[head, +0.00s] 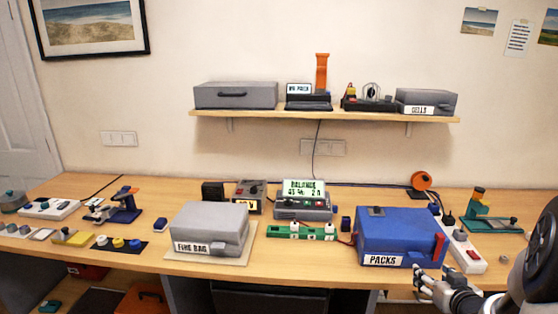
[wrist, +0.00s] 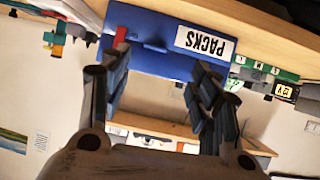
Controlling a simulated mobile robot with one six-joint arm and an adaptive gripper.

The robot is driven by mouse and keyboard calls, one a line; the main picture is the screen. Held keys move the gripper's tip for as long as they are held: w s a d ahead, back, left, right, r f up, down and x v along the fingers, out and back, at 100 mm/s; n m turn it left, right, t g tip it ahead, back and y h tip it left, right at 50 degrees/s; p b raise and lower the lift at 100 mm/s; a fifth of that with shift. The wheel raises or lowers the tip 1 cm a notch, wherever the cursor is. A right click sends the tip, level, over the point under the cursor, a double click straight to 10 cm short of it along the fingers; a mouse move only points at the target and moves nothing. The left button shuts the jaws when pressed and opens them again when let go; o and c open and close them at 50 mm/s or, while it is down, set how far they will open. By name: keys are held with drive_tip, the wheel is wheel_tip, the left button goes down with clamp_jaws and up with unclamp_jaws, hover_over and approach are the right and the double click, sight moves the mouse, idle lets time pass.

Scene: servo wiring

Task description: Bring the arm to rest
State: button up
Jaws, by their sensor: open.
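My gripper (head: 424,285) is at the front edge of the bench, at the lower right in the head view. It is just in front of the blue box labelled PACKS (head: 398,231). In the wrist view my gripper (wrist: 160,100) has its two fingers spread apart with nothing between them. The blue PACKS box (wrist: 150,40) shows upside down there, beyond the fingers. Its lid looks shut, and a red part stands at its right front corner in the head view. I cannot tell whether a finger touches the box.
The wooden bench (head: 300,262) runs across the view. A grey FIRE BAG box (head: 209,228), a balance charger (head: 303,205), a green board (head: 300,231) and a white power strip (head: 467,250) stand near. A shelf (head: 330,115) hangs above. The room in front of the bench edge looks free.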

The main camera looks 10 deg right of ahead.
drive_tip(key=s+a+r+g, duration=0.2)
drive_tip(key=s+a+r, duration=0.1)
drive_tip(key=a+r, duration=0.35)
drive_tip(key=s+a+r+g, duration=0.25)
drive_tip(key=a+r, duration=0.25)
drive_tip(key=a, duration=0.3)
drive_tip(key=s+a+n+g+y, duration=0.2)
drive_tip(key=s+a+g+y, duration=0.1)
drive_tip(key=s+a, duration=1.5)
drive_tip(key=s, duration=0.3)
drive_tip(key=shift+s, duration=0.25)
drive_tip(key=shift+g, duration=0.25)
drive_tip(key=shift+c, duration=0.3)
